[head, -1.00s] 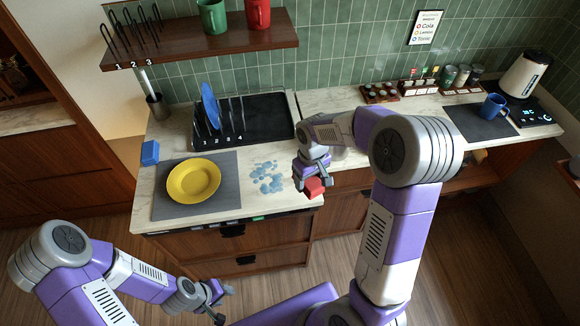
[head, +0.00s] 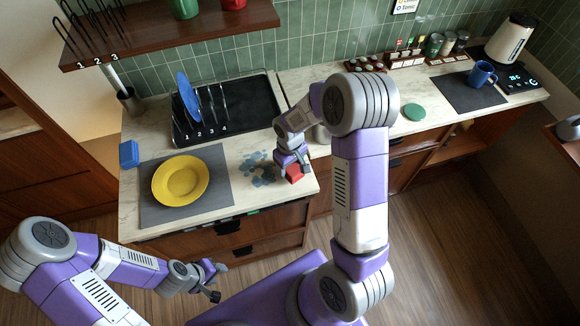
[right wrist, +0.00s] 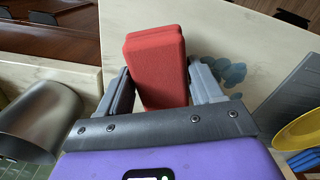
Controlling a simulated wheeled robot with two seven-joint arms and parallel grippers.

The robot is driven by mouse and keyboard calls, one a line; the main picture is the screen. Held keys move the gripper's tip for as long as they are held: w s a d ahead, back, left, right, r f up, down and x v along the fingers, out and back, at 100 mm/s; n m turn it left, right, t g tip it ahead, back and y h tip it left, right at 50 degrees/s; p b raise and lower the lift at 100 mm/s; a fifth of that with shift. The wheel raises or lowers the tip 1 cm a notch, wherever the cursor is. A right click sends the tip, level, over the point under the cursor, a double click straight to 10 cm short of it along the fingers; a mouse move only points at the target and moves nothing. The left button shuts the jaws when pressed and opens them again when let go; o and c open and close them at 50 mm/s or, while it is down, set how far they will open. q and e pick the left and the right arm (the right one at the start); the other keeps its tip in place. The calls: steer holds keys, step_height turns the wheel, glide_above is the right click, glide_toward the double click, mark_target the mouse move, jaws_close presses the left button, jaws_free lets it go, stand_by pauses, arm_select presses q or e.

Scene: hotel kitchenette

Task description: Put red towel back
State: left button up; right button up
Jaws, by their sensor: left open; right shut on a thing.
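The red towel (head: 295,174) looks like a small, thick red block. My right gripper (head: 292,166) is shut on it near the front right end of the left counter, just right of a blue wet patch (head: 259,168). In the right wrist view the towel (right wrist: 155,65) sits between the two fingers, with part of the patch (right wrist: 232,74) beside it. I cannot tell whether the towel touches the counter. My left gripper (head: 215,282) is open and empty, low in front of the counter.
A yellow plate (head: 180,181) lies on a grey mat (head: 225,195). A blue sponge (head: 129,154) sits at the left edge. Behind stands a black rack tray (head: 250,105) with a blue plate (head: 187,97). A metal canister (right wrist: 38,118) is close to my right gripper.

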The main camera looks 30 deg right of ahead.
steer(key=shift+f, duration=0.6)
steer(key=shift+f, duration=0.15)
steer(key=o, duration=0.9)
steer(key=shift+o, duration=0.2)
